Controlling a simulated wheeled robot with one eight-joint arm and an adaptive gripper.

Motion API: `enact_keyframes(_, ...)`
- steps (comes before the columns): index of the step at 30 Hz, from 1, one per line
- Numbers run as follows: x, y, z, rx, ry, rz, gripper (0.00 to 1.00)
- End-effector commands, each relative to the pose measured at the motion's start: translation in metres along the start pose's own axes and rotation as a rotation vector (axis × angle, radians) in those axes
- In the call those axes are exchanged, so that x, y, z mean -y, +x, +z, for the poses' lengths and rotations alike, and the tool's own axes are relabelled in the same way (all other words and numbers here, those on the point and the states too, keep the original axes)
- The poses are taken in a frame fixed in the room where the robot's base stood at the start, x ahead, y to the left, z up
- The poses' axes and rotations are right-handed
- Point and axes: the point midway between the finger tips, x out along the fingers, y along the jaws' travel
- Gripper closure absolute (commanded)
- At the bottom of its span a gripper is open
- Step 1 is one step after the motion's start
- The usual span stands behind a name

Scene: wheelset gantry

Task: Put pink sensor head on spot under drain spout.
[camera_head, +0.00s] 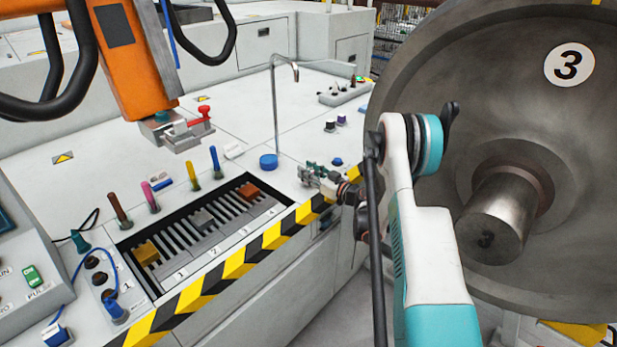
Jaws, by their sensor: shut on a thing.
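A round blue cap (268,161) sits at the foot of the pipe. I cannot make out a marked spot under the spout. My gripper (311,177) is low over the bench's front edge, right of the blue cap, pointing left. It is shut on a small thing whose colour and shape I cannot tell.
A slotted rack (209,228) holds yellow, grey and orange blocks. Brown, yellow and blue sticks stand behind it. An orange machine arm (128,62) hangs over the bench. A large steel wheel (573,150) marked 3 fills the right. Bench behind the pipe is mostly clear.

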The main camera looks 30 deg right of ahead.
Motion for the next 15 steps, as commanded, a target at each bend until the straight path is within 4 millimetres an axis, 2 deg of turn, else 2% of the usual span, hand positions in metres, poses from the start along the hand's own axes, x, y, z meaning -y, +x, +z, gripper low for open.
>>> enact_keyframes(2, 0.0001, -0.0001, 0.0091, 0.000, 0.000, 0.000, 0.98)
enact_keyframes(13, 0.0001, 0.0000, 0.0113, 0.000, 0.000, 0.000, 0.98)
enact_keyframes(14, 0.0000, 0.0000, 0.0112, 0.000, 0.000, 0.000, 0.67)
enact_keyframes(15, 0.0001, -0.0001, 0.0110, 0.000, 0.000, 0.000, 0.58)
